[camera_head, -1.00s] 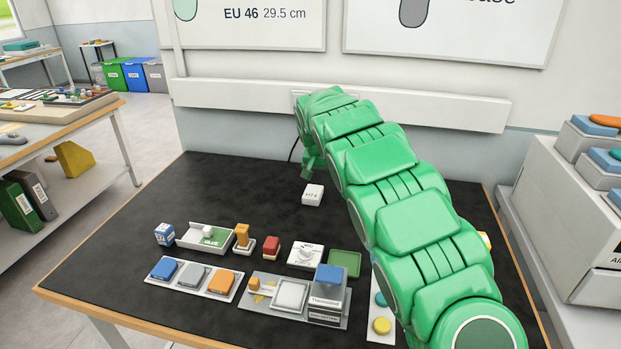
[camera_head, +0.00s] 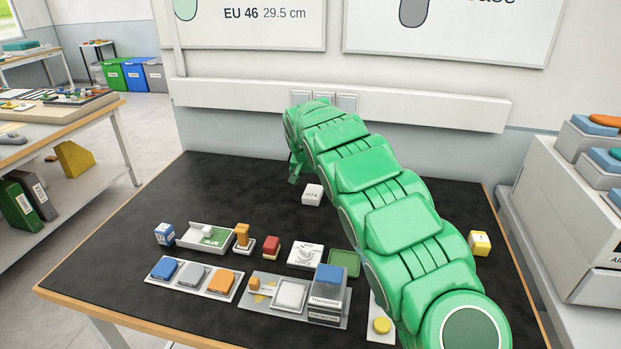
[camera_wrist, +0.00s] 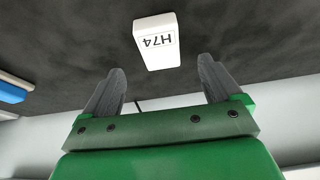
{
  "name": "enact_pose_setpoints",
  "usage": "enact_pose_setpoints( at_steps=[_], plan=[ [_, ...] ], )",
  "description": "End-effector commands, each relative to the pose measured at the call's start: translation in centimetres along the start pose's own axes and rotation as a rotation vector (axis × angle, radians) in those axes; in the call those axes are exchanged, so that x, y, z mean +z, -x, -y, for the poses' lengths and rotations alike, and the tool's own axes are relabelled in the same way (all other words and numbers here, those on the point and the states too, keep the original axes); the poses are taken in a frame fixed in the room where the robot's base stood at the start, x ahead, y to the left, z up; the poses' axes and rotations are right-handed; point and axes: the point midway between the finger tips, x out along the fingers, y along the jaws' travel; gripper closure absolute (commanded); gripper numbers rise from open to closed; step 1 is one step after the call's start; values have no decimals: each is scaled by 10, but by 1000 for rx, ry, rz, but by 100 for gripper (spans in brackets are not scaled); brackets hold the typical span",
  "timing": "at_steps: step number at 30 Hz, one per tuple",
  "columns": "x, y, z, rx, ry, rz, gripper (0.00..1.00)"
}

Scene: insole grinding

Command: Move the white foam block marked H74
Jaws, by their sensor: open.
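The white foam block marked H74 (camera_head: 312,195) sits on the black bench top (camera_head: 215,190), toward the back middle. In the wrist view the block (camera_wrist: 157,41) shows its H74 marking, beyond the fingertips and roughly centred between them. My gripper (camera_wrist: 158,76) is open, with two grey fingers spread and nothing between them. In the head view my gripper (camera_head: 295,176) hangs at the end of my green arm, just left of the block and apart from it. Its fingers are mostly hidden in that view.
A row of small items stands nearer the front, including a green-and-white tray (camera_head: 205,237), a white dial box (camera_head: 305,255) and a blue-topped stack (camera_head: 328,292). A yellow block (camera_head: 480,243) is at the right edge. The bench left of H74 is clear.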

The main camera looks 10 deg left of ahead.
Motion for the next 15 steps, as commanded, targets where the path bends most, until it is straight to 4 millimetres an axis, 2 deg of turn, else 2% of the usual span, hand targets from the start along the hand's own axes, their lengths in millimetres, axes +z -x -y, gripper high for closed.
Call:
enact_pose_setpoints(
  at_steps=[15],
  plan=[
    [1, -59, -1, 1, -1, 3, 8]
  ],
)
